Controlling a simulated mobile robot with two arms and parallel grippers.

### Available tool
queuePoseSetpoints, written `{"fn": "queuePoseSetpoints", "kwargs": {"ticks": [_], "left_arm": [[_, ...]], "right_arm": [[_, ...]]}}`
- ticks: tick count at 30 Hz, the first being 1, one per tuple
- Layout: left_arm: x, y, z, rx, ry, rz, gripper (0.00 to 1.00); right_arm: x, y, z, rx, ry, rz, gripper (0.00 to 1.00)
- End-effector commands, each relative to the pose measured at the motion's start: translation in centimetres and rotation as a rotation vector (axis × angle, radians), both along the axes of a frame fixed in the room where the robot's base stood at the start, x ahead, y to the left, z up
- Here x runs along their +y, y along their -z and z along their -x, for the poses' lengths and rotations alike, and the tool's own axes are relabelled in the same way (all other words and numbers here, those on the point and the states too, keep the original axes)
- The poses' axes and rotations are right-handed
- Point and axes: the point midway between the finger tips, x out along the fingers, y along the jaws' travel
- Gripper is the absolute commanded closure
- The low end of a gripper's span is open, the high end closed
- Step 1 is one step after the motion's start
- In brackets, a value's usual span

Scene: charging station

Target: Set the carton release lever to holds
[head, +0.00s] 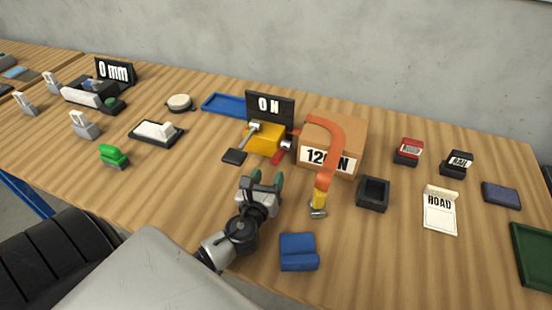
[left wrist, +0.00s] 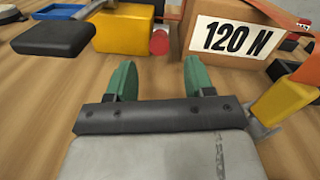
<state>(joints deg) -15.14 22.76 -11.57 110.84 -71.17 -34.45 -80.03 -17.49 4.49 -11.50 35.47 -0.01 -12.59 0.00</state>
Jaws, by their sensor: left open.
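The brown carton (head: 347,136) with a "120 N" label stands at the middle back of the table, an orange strap (head: 331,140) arching over it. To its left is a yellow block (head: 266,138) with a grey bar on top. A red part (head: 283,149) sits between block and carton; it shows round in the left wrist view (left wrist: 159,42). I cannot tell for certain which part is the release lever, nor its setting. My left gripper (head: 265,181) is open and empty, in front of the yellow block and red part, apart from both. My right gripper is not in view.
A "0 N" display (head: 270,105) stands behind the yellow block, and a black pad (head: 234,156) lies left of it. The strap's yellow end (head: 319,200) hangs in front of the carton. A black open box (head: 373,193) and a blue block (head: 298,251) are nearby.

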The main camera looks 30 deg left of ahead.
Motion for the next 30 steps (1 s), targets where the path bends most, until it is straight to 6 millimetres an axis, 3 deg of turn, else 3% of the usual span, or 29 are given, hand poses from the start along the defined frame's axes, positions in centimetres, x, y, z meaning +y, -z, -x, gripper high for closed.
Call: {"fn": "queuePoseSetpoints", "kwargs": {"ticks": [3, 9, 14, 22, 30], "left_arm": [[0.7, -0.2, -2.4, -0.003, -0.001, -0.001, 0.47], [1.5, -0.1, -5.1, -0.001, -0.001, 0.002, 0.47], [1.8, -0.1, -6.0, -0.001, 0.000, 0.003, 0.47], [1.8, 0.0, -6.1, 0.000, -0.001, 0.004, 0.47], [1.8, 0.0, -6.1, 0.000, -0.001, 0.004, 0.87]], "right_arm": [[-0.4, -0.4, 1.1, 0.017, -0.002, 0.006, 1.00], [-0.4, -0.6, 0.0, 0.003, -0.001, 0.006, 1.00], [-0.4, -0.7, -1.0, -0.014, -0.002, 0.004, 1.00], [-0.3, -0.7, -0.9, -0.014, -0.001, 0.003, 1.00], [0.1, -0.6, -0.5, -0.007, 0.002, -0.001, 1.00]]}}
